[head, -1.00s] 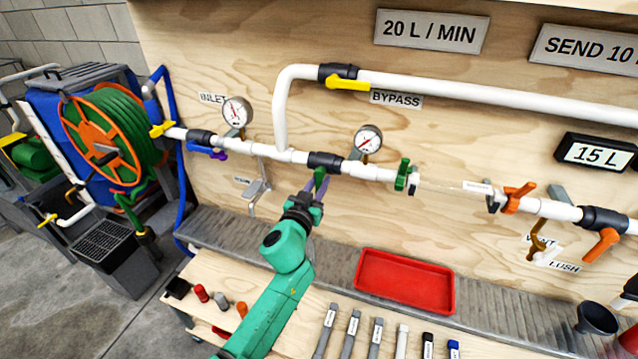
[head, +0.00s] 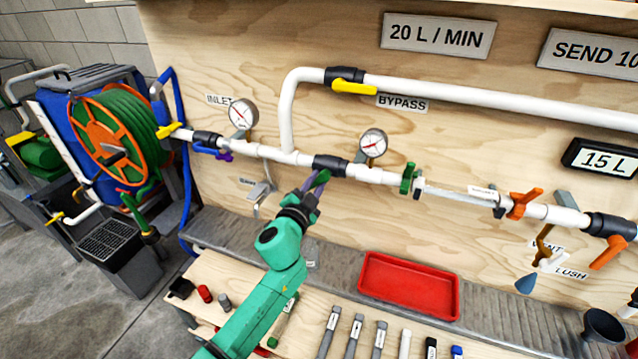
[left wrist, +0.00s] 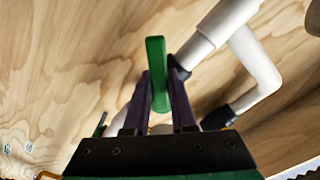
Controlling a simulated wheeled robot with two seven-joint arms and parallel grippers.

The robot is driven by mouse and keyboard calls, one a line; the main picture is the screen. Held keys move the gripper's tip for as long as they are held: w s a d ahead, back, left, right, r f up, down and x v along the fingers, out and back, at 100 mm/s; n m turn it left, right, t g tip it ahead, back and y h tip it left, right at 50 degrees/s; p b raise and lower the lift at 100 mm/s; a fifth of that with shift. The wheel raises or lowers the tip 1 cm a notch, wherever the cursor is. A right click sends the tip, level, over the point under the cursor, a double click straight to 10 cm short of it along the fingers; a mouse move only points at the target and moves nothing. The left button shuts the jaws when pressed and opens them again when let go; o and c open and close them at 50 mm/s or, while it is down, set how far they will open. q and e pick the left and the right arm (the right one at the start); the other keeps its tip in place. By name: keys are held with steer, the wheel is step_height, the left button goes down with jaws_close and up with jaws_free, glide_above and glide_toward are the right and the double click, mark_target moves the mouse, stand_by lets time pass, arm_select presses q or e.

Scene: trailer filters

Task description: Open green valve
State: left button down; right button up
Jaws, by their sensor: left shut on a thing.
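A green valve handle (head: 322,178) sits on a black valve body (head: 331,165) in the white pipe below the bypass bend. My left gripper (head: 313,188) is below it, its purple fingers shut on the handle. In the left wrist view the upright green handle (left wrist: 156,72) stands between the two fingers (left wrist: 160,100). A second green handle (head: 407,178) sits farther right on the same pipe, beside a clear tube. My right gripper is out of view.
Pressure gauges (head: 373,144) stand above the pipe. The bypass pipe (head: 470,90) with a yellow handle (head: 354,87) runs higher. A red tray (head: 408,286) and several tools lie below. Orange handles (head: 526,203) are at the right. A green hose reel (head: 115,135) stands left.

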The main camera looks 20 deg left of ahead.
arm_select(q)
steer(key=m, duration=0.3)
steer(key=r+m, duration=0.1)
steer(key=shift+a+m+p, duration=0.3)
steer(key=m, duration=0.2)
steer(key=m+p, duration=0.1)
steer(key=m, duration=0.1)
steer(key=shift+a+r, duration=0.1)
steer(key=shift+r, duration=0.3)
steer(key=shift+m, duration=0.4)
steer(key=c, duration=0.7)
jaws_free()
steer(key=shift+r, duration=0.1)
steer(key=shift+c, duration=0.2)
